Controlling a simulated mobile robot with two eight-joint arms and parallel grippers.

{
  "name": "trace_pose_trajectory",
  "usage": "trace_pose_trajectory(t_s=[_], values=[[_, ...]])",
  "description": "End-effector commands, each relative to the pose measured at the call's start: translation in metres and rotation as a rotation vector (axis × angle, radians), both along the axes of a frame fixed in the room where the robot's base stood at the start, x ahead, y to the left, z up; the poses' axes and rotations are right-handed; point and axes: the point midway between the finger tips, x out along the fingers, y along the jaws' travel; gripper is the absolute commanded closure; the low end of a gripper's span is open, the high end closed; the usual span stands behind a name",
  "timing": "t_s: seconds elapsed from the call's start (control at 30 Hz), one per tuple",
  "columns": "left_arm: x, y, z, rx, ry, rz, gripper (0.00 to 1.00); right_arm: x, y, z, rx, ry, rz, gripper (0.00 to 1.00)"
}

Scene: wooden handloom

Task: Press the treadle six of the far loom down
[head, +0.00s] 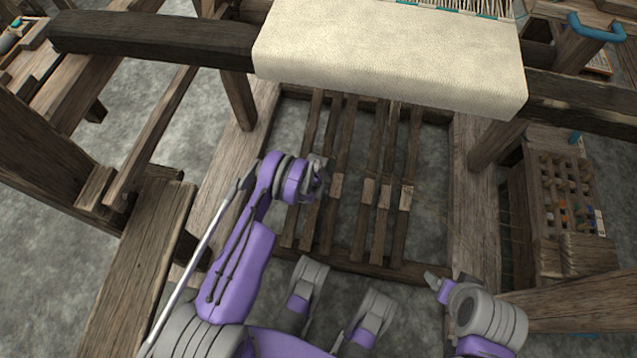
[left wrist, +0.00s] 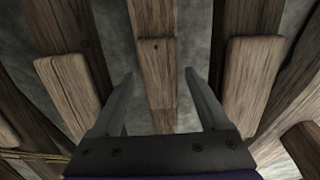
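Several long wooden treadles run lengthwise under the loom, side by side. Pads show on the right-hand ones, including the rightmost treadle (head: 407,196) and a treadle left of centre (head: 338,187). My left gripper (head: 318,180) is over the left-hand treadles and hides their pads. In the left wrist view my left gripper (left wrist: 159,75) is open, with its fingers spread on either side of one wooden treadle (left wrist: 156,62). Contact with it cannot be judged. My right gripper (head: 433,281) is at the lower right, away from the treadles; its fingers are too small to read.
A roll of cream cloth (head: 390,50) on a dark beam spans above the treadles' far ends. Wooden frame rails (head: 474,200) border them. A bench (head: 140,265) stands at left, a pegged rack (head: 568,190) at right. Neighbouring treadles (left wrist: 250,75) lie close beside the left fingers.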

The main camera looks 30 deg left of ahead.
Motion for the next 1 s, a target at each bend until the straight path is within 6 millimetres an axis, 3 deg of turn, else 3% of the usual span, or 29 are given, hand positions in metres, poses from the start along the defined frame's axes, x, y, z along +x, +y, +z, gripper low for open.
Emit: trace_pose_trajectory(t_s=[0.37,0.8,1.0], values=[[0.000,0.000,0.006,0.000,0.000,0.000,0.18,0.000,0.000,0.001,0.000,0.000,0.000,0.18],[-0.014,-0.004,0.086,0.000,-0.001,0.000,0.18,-0.004,0.000,0.018,0.000,0.001,0.000,0.18],[-0.017,-0.005,0.105,0.000,0.000,0.000,0.18,-0.004,0.000,0.022,0.000,0.000,0.000,0.18]])
